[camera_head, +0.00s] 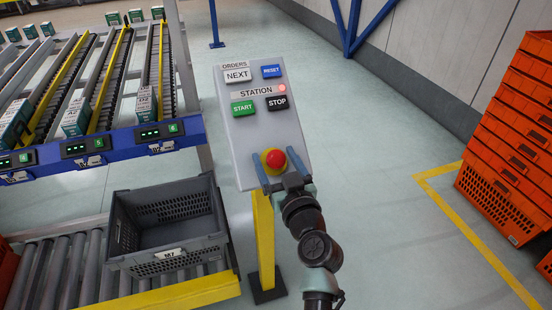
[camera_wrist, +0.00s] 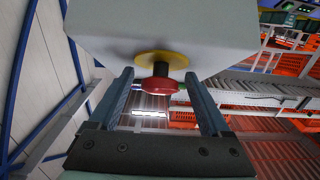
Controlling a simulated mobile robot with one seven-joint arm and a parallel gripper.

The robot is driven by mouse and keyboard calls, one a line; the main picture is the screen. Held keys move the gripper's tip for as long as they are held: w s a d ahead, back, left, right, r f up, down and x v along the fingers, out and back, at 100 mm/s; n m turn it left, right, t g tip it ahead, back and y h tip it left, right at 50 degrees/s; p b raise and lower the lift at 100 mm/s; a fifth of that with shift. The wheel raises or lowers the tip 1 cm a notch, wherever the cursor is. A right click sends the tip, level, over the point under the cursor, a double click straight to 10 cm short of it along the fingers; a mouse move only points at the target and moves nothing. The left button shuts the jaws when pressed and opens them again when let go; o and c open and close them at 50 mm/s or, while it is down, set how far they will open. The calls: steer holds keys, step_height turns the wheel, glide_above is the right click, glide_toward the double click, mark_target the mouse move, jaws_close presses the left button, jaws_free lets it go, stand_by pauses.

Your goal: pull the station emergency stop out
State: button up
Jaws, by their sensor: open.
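The station emergency stop (camera_head: 274,159) is a red mushroom button on a yellow base, low on the front of the grey station panel (camera_head: 240,150). In the wrist view the red button (camera_wrist: 160,85) hangs from its yellow disc (camera_wrist: 161,60) on the grey box. My gripper (camera_head: 279,165) is open, its two blue-grey fingers on either side of the button in the head view. In the wrist view the fingers (camera_wrist: 163,88) flank the button with a gap on each side. I see no contact.
The panel carries NEXT, RESET, START and STOP buttons (camera_head: 277,103) above the emergency stop. It stands on a yellow post (camera_head: 263,240). A grey tote (camera_head: 190,240) sits on rollers to the left, and stacked orange totes (camera_head: 500,185) stand at right. The floor between is free.

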steer(key=shift+c, duration=0.4)
jaws_close()
steer(key=shift+s, duration=0.1)
steer(key=shift+s+d+r, duration=0.15)
steer(key=shift+s+r, duration=0.05)
steer(key=shift+r, duration=0.2)
steer(key=shift+o, duration=0.4)
jaws_free()
steer(key=shift+s, duration=0.1)
